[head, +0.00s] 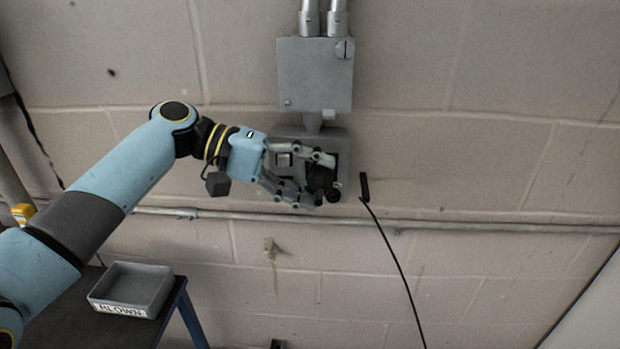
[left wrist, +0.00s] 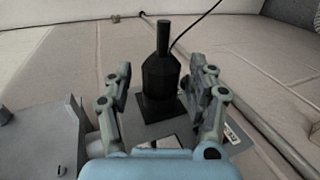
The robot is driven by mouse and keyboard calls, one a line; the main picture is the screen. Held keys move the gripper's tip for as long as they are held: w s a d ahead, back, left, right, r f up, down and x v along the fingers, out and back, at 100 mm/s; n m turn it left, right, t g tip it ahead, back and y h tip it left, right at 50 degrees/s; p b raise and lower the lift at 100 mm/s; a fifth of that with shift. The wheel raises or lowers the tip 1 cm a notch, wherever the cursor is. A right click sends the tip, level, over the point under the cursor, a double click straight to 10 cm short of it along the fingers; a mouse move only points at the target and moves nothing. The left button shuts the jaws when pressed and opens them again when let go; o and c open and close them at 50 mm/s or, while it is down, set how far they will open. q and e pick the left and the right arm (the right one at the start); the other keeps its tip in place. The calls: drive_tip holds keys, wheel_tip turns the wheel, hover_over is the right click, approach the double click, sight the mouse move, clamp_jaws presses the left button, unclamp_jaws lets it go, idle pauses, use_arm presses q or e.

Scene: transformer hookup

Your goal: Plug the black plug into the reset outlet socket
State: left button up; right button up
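The black plug (head: 322,178) stands out from the face of the grey outlet box (head: 343,146) on the wall. In the left wrist view the plug (left wrist: 160,76) has a faceted body with a thin stem, and its base meets a black square (left wrist: 160,109) on the box face. The socket's contacts are hidden, so I cannot tell how deep the plug sits. My left gripper (head: 316,180) is at the box with its fingers on either side of the plug. In the wrist view, the left gripper (left wrist: 163,86) is open, with small gaps beside the plug.
A thin black cable (head: 393,252) hangs from a short black piece (head: 364,187) right of the box. A grey upper box (head: 315,75) and a horizontal conduit (head: 470,226) are on the wall. A grey tray (head: 163,298) sits at lower left. The right wall area is clear.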

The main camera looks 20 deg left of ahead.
use_arm(q)
drive_tip(key=shift+a+f, duration=0.1)
drive_tip(key=shift+a, duration=0.05)
drive_tip(key=shift+s+d+r+p, duration=0.1)
drive_tip(key=shift+s+d+p, duration=0.1)
drive_tip(key=shift+s+p, duration=0.4)
drive_tip(key=shift+s+d+r+p, duration=0.1)
drive_tip(key=shift+s+d+p, duration=0.1)
drive_tip(key=shift+s+p, duration=0.35)
drive_tip(key=s, duration=0.1)
drive_tip(key=s+p, duration=0.1)
drive_tip(key=shift+s+d+f, duration=0.15)
drive_tip(key=shift+s+d, duration=0.15)
drive_tip(key=shift+d, duration=0.05)
drive_tip(key=v, duration=1.2)
drive_tip(key=shift+f, duration=0.1)
